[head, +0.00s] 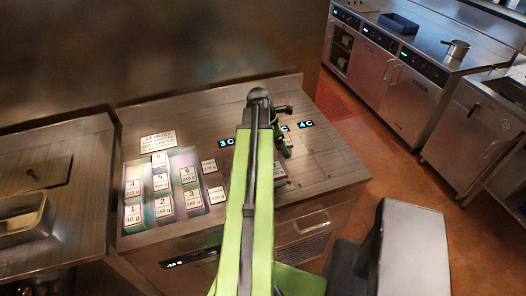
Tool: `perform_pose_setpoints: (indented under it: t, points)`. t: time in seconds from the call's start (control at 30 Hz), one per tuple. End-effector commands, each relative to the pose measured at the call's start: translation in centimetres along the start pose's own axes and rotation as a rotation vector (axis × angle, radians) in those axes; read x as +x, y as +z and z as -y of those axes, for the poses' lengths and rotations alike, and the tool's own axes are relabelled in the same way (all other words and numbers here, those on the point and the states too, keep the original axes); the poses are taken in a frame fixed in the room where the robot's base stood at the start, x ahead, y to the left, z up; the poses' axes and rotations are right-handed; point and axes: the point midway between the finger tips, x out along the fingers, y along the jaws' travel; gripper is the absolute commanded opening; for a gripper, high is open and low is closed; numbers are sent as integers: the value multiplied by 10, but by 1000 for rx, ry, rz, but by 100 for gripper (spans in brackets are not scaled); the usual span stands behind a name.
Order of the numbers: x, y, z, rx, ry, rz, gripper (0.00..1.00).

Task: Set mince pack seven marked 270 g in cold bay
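Several numbered packs with white weight labels sit in rows on the left of the steel counter (330,165) in the head view. They include pack 1 marked 90 g (132,214), pack 4 (133,188) and pack 6 (188,175). I cannot make out a label reading 7 or 270 g. My gripper (285,148) is at the far end of my green arm, over the counter's right part. A small pale and reddish item (279,174) shows beside my arm below it, partly hidden. Whether the fingers are open or hold anything is unclear.
Dark displays read 3C (227,142) and 4C (306,124); my arm covers the counter between them. Small white labels (209,166) lie right of the packs. A sign (158,142) stands behind them. A metal pan (22,218) is at left; the floor is clear at right.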

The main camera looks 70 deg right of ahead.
Motion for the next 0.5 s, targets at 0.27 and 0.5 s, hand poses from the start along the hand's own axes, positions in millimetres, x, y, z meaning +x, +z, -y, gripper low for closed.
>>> perform_pose_setpoints:
  t: [0.27, 0.5]
  points:
    - [0, -8, -2, -116, 48, 3, 27]
    - [29, -45, -58, -114, 47, 3, 27]
